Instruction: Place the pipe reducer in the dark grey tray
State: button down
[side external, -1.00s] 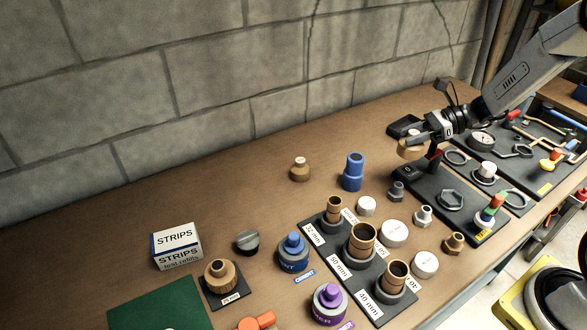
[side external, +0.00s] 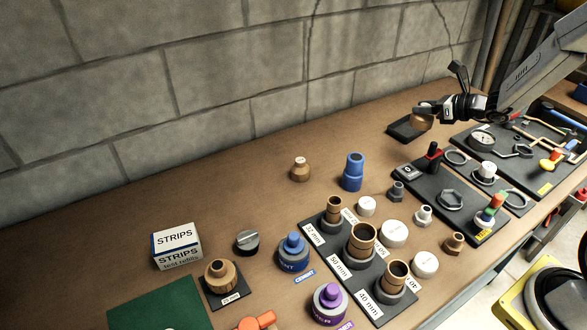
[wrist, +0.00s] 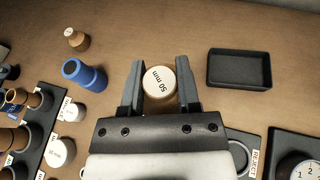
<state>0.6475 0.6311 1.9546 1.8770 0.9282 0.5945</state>
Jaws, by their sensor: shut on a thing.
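My gripper (side external: 428,108) is shut on a tan round piece (side external: 421,123) with a pale top marked "50 mm". In the wrist view, this piece (wrist: 158,88) sits between the fingers of my gripper (wrist: 160,64). The dark grey tray (side external: 398,130) lies on the bench by the held piece, partly hidden by it in the side view. In the wrist view, the empty tray (wrist: 238,86) is ahead and right of my fingers. A blue stepped fitting (side external: 352,172) stands on the bench. I cannot tell whether the held piece or the blue fitting is the reducer.
A tool board (side external: 450,192) with a red-handled tool lies in front of the tray. A small brown fitting (side external: 300,170) stands left of the blue one. Labelled pipe stands (side external: 347,268) and pale caps crowd the front. Bare bench is around the tray's left side.

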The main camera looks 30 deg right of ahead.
jog(key=d+m+h, duration=0.4)
jog(key=d+h, duration=0.1)
jog(key=d, duration=0.1)
jog(key=shift+s+d+f+t, duration=0.2)
jog(key=shift+s+t, duration=0.2)
jog(key=shift+s, duration=0.05)
send_over(406, 131)
jog(key=shift+s+f, duration=0.15)
jog(key=shift+f, duration=2.2)
jog(key=shift+s+f, duration=0.1)
jog(key=shift+f, duration=2.2)
jog(key=shift+w+d+f, duration=0.1)
jog(key=shift+w+f, duration=0.1)
jog(key=shift+f, duration=1.65)
